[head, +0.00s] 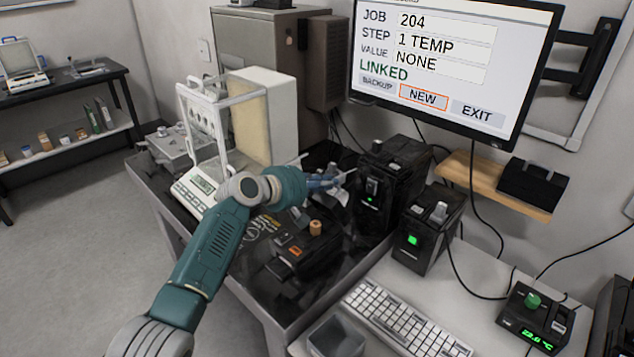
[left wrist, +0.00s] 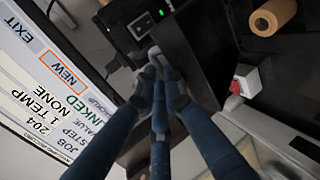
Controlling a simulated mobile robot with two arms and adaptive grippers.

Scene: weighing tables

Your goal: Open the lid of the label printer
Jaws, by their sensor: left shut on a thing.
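The label printer appears to be the black box with a small green light (head: 385,190) at the back right of the dark table; it also shows at the top of the left wrist view (left wrist: 135,20). My left gripper (head: 340,184) is at its left side, close to it. In the left wrist view the fingers of my left gripper (left wrist: 157,72) are drawn together at the edge of a dark panel (left wrist: 195,50) beside the box. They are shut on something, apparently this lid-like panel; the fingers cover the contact. My right gripper is not in view.
A second black box with a green button (head: 428,232) stands to the right. A balance with a clear draft shield (head: 205,190) is at the left. A keyboard (head: 405,318) lies in front. A monitor (head: 450,60) hangs above.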

